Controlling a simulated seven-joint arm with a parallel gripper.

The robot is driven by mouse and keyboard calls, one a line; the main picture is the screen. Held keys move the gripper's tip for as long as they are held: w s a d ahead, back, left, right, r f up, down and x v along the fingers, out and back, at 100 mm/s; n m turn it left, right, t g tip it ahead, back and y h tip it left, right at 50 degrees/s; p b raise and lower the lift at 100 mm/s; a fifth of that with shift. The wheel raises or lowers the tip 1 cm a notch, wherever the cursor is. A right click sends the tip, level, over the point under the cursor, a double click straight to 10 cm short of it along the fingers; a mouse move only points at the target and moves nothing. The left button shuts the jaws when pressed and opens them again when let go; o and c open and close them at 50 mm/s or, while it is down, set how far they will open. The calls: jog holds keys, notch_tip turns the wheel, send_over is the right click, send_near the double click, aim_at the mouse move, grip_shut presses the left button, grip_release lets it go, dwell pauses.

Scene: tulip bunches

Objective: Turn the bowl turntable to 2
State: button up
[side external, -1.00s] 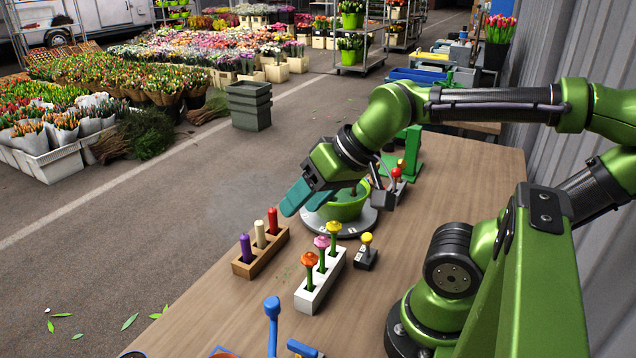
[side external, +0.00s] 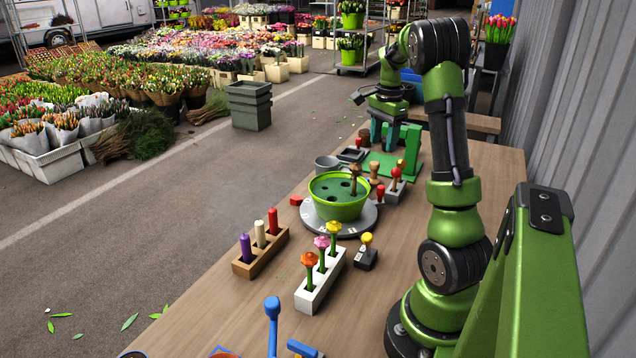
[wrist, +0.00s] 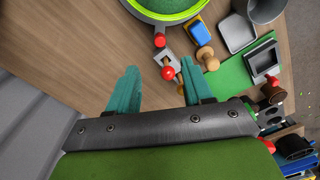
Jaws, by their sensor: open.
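The turntable (side external: 364,219) is a grey disc with pale marks on its rim, on the wooden table. A green bowl (side external: 338,207) with dark holes in its inner surface sits on it, and a brown knob-topped peg stands in the bowl. The marks are too small to read. The bowl's edge also shows at the top of the wrist view (wrist: 165,14). My gripper (side external: 383,140) is beyond the bowl, pointing down near the green stand. In the wrist view my gripper (wrist: 158,78) has its teal fingers wide apart, with nothing between them held.
Red-knobbed pieces (side external: 395,176) and a wooden knob (wrist: 207,55) stand between my gripper and the bowl. A grey mug (side external: 326,166) is behind the bowl. A peg rack (side external: 262,250), flower block (side external: 320,280) and yellow-knobbed piece (side external: 366,252) stand in front.

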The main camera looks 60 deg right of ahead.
aim_at(381, 186)
jog(key=f+m, duration=0.1)
jog(key=f, duration=0.4)
jog(key=d+f+m, duration=0.1)
jog(key=f, duration=0.4)
jog(key=f+m, duration=0.1)
jog(key=f, duration=0.4)
jog(key=shift+s+d, duration=0.2)
jog(key=shift+d, duration=0.05)
grip_shut()
